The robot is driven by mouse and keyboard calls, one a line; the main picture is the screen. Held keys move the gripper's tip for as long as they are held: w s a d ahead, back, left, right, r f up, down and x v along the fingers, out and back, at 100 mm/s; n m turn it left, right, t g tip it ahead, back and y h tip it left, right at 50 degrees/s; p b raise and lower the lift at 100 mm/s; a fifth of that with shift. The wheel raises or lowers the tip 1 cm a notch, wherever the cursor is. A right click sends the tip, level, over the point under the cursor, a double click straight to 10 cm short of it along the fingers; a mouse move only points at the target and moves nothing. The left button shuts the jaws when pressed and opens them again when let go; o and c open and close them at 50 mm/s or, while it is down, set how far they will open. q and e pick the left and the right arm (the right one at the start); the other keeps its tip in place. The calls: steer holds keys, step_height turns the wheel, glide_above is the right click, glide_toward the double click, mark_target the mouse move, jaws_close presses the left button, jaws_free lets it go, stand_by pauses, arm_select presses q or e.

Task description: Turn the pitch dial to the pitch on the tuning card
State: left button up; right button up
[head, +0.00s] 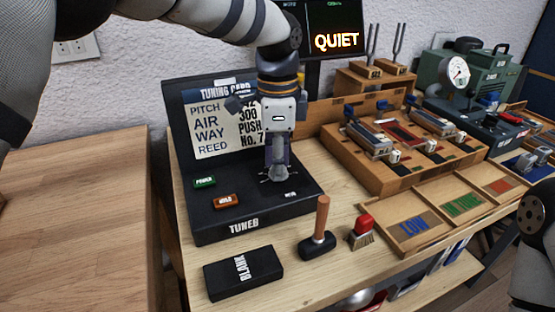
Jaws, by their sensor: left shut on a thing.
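The black tuner box (225,226) stands on the wooden bench. The tuning card (208,128) is on its upright back panel and lists pitch, air, way and reed. My left gripper (278,176) points straight down at the tuner's top and is shut on the pitch dial (279,174). The fingers cover most of the dial, so its setting cannot be read. Marks show on the top around it. My right arm enters at the right edge; its gripper is out of view.
A green button (204,182) and an orange-brown button (227,201) sit left of the dial. A wooden rack (365,175) stands right. A screen (336,30) reads QUIET.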

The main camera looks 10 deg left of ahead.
arm_select(q)
steer(key=o, duration=1.2)
steer(key=shift+f, duration=0.1)
step_height(320, 180, up, 12)
steer(key=shift+r, duration=0.1)
